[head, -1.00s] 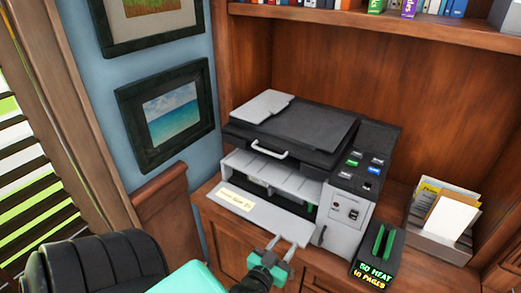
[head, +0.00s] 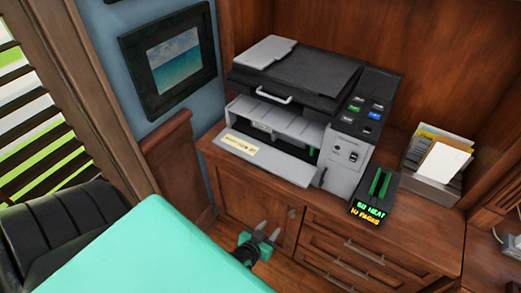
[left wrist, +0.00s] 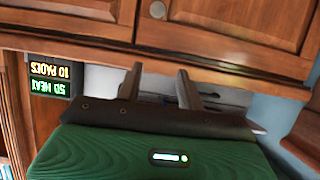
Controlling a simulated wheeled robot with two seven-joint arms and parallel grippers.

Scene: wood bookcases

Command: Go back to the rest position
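My left gripper (head: 267,233) is in front of the cabinet doors, below the printer and clear of it. Its two fingers stand apart with nothing between them, and they also show apart in the left wrist view (left wrist: 160,82). The printer (head: 300,105) stands on the wooden cabinet with its front flap (head: 262,158) folded down. A small black box with a lit text display (head: 370,208) stands to its right, and the display also shows upside down in the left wrist view (left wrist: 49,78). My right gripper is not in either view.
A letter holder with papers (head: 438,160) stands right of the printer. The cabinet's doors (head: 245,200) and drawers (head: 350,255) face my left gripper. A black chair (head: 70,215) is at the left. A framed sea picture (head: 172,65) hangs on the blue wall.

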